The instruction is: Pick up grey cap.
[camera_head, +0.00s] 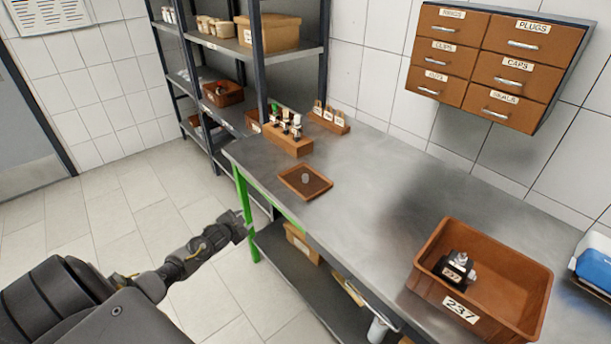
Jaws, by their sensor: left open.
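A small grey round piece, which looks like the grey cap (305,178), lies in a shallow brown tray (290,191) near the left front edge of the steel workbench. My left gripper (239,224) is open and empty. It is off the bench's front side, left of and below the tray in the picture, apart from the tray and the cap. My right gripper is not in view.
A wooden block with several fittings (286,143) stands behind the tray. A large brown bin (425,281) holding a black and silver pump part (456,268) is at the right. Labelled drawers (500,62) hang above. The bench middle (370,200) is clear.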

